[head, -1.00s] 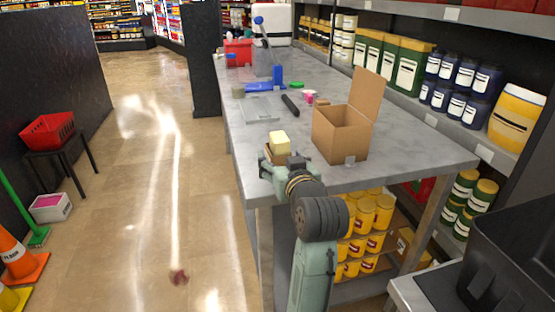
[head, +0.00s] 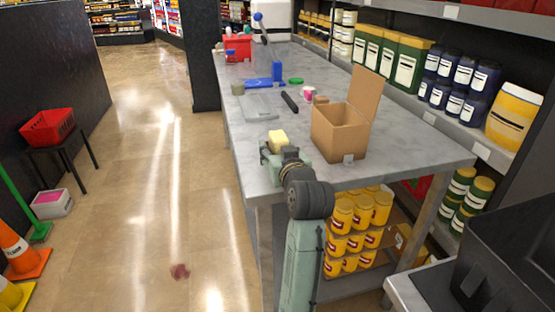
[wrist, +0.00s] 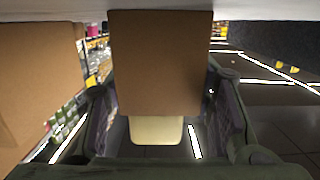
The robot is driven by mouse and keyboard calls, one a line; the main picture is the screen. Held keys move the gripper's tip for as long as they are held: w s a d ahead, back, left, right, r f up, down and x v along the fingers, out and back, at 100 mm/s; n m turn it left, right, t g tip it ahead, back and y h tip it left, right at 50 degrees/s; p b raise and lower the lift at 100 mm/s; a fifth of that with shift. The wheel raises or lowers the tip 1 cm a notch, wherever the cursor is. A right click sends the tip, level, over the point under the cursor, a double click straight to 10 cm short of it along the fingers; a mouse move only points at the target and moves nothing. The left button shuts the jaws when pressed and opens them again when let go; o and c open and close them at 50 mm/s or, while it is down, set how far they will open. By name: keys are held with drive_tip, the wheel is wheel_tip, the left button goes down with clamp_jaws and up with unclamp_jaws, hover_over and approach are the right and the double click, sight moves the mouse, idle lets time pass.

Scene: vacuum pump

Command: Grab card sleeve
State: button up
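The card sleeve (wrist: 160,62) is a brown block-like wrap that fills the upper middle of the wrist view. A cream block (wrist: 156,130) sticks out of its end. In the head view the cream block (head: 278,138) shows at the table's near left edge, and my gripper and wrist hide most of the brown sleeve. My gripper (wrist: 162,112) has one finger on each side of the sleeve. The fingers are spread wide, and I see no clear grip on it. My gripper also shows in the head view (head: 279,153).
An open cardboard box (head: 339,133) stands just right of the sleeve on the grey table (head: 236,133). A clear tray (head: 259,106), a black rod-like item (head: 290,102) and a blue item (head: 265,82) lie farther back. Stocked shelves line the right side.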

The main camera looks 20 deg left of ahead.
sight(278, 135)
drive_tip(key=c, duration=0.7)
drive_tip(key=shift+r, duration=0.1)
drive_tip(key=shift+r+b, duration=0.45)
drive_tip(key=shift+r, duration=1.15)
drive_tip(key=s+a+r+b, duration=0.1)
drive_tip(key=s+b, duration=0.5)
drive_tip(key=s, duration=0.9)
drive_tip(key=shift+s+a+r, duration=0.3)
drive_tip(key=shift+s+a, duration=0.1)
drive_tip(key=shift+a, duration=0.1)
